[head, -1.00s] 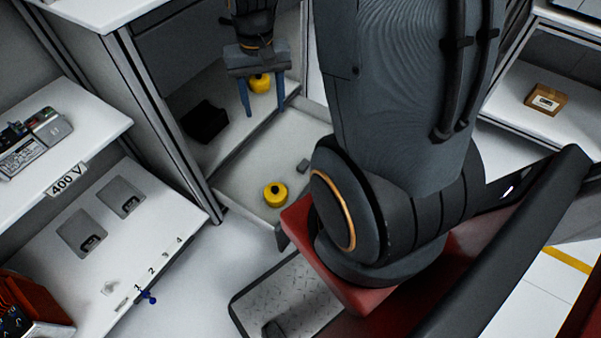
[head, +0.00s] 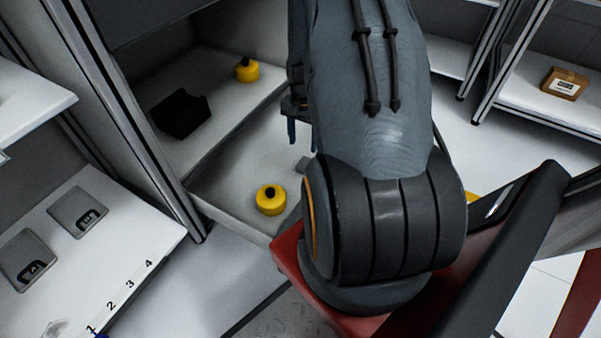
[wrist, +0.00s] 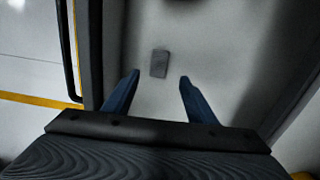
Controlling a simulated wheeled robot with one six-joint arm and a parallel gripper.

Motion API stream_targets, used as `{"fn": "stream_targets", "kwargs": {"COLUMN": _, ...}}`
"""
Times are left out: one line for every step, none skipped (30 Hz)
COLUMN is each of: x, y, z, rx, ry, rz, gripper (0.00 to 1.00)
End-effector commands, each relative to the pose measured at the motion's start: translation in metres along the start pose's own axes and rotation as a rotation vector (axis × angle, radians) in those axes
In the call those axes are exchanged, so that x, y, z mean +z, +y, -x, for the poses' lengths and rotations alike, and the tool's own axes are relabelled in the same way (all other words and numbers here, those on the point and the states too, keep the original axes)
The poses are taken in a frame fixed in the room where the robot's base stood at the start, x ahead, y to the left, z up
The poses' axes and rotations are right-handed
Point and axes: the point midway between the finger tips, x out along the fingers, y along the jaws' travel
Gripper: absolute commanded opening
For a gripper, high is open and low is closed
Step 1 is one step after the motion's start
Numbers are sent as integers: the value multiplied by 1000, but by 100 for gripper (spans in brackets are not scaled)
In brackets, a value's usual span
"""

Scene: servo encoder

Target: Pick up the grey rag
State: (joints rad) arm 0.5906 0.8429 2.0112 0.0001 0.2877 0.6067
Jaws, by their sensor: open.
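The grey rag (wrist: 159,63) is a small flat grey rectangle on the pale drawer floor in the wrist view. In the head view it shows as a small grey patch (head: 302,164), partly hidden behind my arm. My gripper (wrist: 156,82) is open and empty. Its two blue fingers point toward the rag, which lies just beyond and between the fingertips in the picture. In the head view only part of my gripper (head: 292,130) shows beside my arm, above the drawer. The height of the fingers over the rag is hard to tell.
A yellow round object with a black knob (head: 271,200) sits in the same drawer (head: 235,185), near its front. Another yellow one (head: 247,70) and a black block (head: 181,113) are on the surface behind. The drawer walls (wrist: 88,50) stand on both sides of the rag.

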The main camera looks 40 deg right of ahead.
Motion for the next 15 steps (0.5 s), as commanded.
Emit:
{"fn": "stream_targets", "kwargs": {"x": -3, "y": 1, "z": -10, "rx": 0, "ry": 0, "rz": -12, "gripper": 52}}
{"fn": "stream_targets", "kwargs": {"x": -4, "y": 2, "z": -13, "rx": 0, "ry": 0, "rz": -17, "gripper": 52}}
{"fn": "stream_targets", "kwargs": {"x": -6, "y": 2, "z": -16, "rx": 0, "ry": 0, "rz": -22, "gripper": 52}}
{"fn": "stream_targets", "kwargs": {"x": -6, "y": 2, "z": -18, "rx": 0, "ry": 0, "rz": -24, "gripper": 52}}
{"fn": "stream_targets", "kwargs": {"x": -6, "y": 2, "z": -21, "rx": 0, "ry": 0, "rz": -26, "gripper": 52}}
{"fn": "stream_targets", "kwargs": {"x": -6, "y": 2, "z": -25, "rx": 0, "ry": 0, "rz": -27, "gripper": 52}}
{"fn": "stream_targets", "kwargs": {"x": -6, "y": 2, "z": -29, "rx": 1, "ry": -1, "rz": -27, "gripper": 52}}
{"fn": "stream_targets", "kwargs": {"x": -6, "y": 2, "z": -32, "rx": 1, "ry": -1, "rz": -26, "gripper": 52}}
{"fn": "stream_targets", "kwargs": {"x": -5, "y": 2, "z": -36, "rx": 1, "ry": -1, "rz": -26, "gripper": 52}}
{"fn": "stream_targets", "kwargs": {"x": -5, "y": 2, "z": -39, "rx": 1, "ry": -1, "rz": -26, "gripper": 52}}
{"fn": "stream_targets", "kwargs": {"x": -5, "y": 2, "z": -41, "rx": 1, "ry": -1, "rz": -26, "gripper": 52}}
{"fn": "stream_targets", "kwargs": {"x": -5, "y": 2, "z": -42, "rx": 0, "ry": 0, "rz": -26, "gripper": 52}}
{"fn": "stream_targets", "kwargs": {"x": -5, "y": 2, "z": -43, "rx": 0, "ry": 0, "rz": -25, "gripper": 52}}
{"fn": "stream_targets", "kwargs": {"x": -5, "y": 2, "z": -45, "rx": 0, "ry": 1, "rz": -25, "gripper": 52}}
{"fn": "stream_targets", "kwargs": {"x": -5, "y": 2, "z": -47, "rx": 0, "ry": 0, "rz": -25, "gripper": 52}}
